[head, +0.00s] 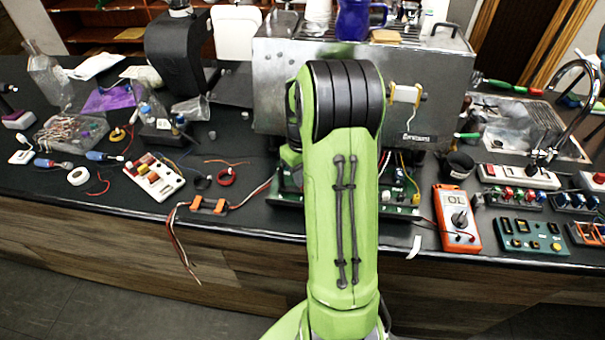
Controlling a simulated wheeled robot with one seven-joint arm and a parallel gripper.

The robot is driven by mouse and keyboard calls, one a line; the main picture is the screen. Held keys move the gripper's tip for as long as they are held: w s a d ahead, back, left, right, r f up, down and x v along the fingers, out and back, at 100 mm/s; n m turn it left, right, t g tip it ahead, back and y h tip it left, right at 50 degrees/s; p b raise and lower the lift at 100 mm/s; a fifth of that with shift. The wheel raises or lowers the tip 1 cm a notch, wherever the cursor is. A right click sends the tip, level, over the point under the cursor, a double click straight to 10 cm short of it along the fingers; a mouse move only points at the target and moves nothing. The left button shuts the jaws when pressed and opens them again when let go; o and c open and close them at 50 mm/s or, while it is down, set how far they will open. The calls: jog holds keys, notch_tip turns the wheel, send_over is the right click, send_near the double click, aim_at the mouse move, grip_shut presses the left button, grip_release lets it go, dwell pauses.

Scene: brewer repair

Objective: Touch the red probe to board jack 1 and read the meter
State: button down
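A green circuit board (402,211) lies on the bench at the foot of the steel brewer. My green arm crosses in front of it and hides its middle. Small parts and coloured wires show at its right end; I cannot make out jack 1. I cannot make out the red probe. My gripper is hidden behind my arm.
The steel brewer (270,95) stands behind the board. A teal control box (530,237) and a white power strip (518,176) lie right of the meter. An orange-ended connector (208,205) with wires hanging over the front edge lies left. The far left is cluttered.

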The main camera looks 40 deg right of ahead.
jog(key=shift+f+b, duration=0.4)
jog(key=shift+f, duration=0.25)
dwell(1.1)
dwell(2.2)
jog(key=shift+r+p, duration=2.15)
jog(key=shift+r, duration=0.45)
